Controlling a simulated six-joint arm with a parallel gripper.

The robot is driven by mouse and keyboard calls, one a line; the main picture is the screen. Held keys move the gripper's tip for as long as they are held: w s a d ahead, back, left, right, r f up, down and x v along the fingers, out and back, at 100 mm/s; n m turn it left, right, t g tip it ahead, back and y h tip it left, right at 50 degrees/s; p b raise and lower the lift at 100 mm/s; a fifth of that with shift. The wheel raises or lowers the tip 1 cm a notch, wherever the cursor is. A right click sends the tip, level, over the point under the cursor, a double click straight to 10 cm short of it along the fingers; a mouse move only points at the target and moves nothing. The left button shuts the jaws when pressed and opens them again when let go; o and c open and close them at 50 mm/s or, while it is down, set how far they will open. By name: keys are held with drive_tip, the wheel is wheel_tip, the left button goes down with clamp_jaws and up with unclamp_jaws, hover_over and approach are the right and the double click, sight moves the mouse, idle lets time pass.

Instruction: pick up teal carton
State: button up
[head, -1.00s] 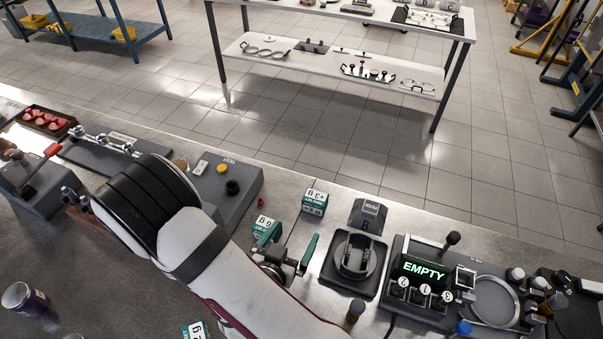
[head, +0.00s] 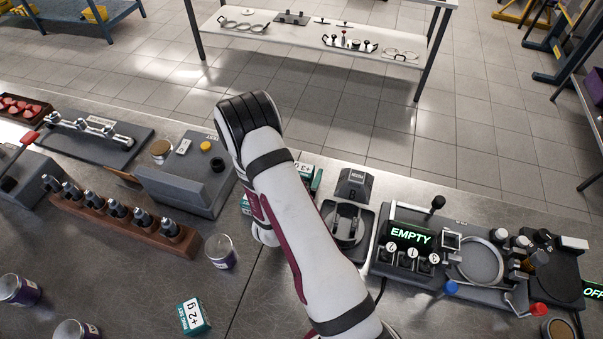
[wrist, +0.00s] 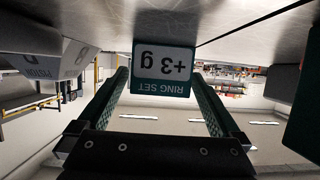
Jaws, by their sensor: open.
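A teal and white carton marked "+3 g RING SET" (wrist: 163,66) appears upside down in the wrist view, at the tips of my gripper (wrist: 160,80). My gripper is open, with one green finger on each side of the carton; I cannot tell whether they touch it. In the head view this carton (head: 305,168) is mostly hidden behind my arm. A second teal carton marked "+2 g" (head: 194,316) lies on the near bench. A third teal carton (head: 246,205) shows only partly beside my arm.
A grey fixture (head: 352,185) and a station reading "EMPTY" (head: 408,236) stand right of my arm. A wooden rack of dark parts (head: 125,222) and several cans, one close by (head: 221,251), are left. A dark teal surface (wrist: 306,95) edges the wrist view.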

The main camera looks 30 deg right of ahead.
drive_tip(key=c, duration=1.3)
